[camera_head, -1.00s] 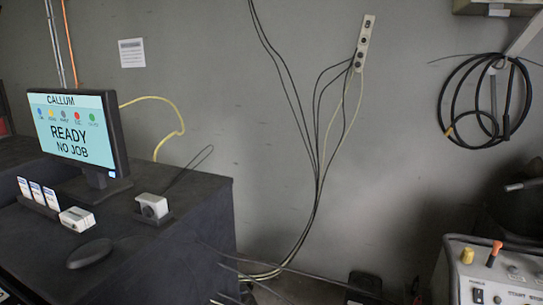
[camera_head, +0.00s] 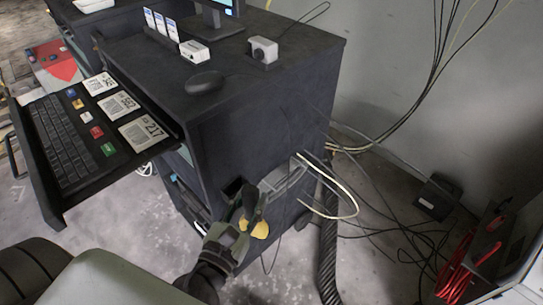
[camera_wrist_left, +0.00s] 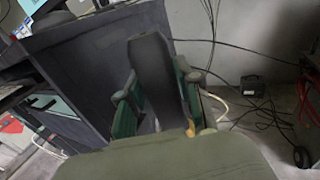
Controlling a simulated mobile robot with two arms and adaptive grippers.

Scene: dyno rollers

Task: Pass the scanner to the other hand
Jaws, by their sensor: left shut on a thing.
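My left gripper (camera_head: 240,224) is in front of the side of the dark cabinet, low in the head view. It is shut on the scanner (camera_head: 260,230), a dark thing with a yellow part. In the left wrist view the scanner (camera_wrist_left: 154,70) shows as a long dark body standing up between the two green fingers of the left gripper (camera_wrist_left: 150,95). The lower part of the scanner is hidden there by the wrist. My right gripper is in neither view now.
The dark cabinet (camera_head: 270,110) has a pulled-out keyboard tray (camera_head: 52,207) with label cards. A mouse (camera_head: 204,82) and small white boxes sit on top. Pale cable loops (camera_head: 345,200) and a black hose (camera_head: 329,250) hang close to the right. A red cable coil (camera_head: 468,265) is farther right.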

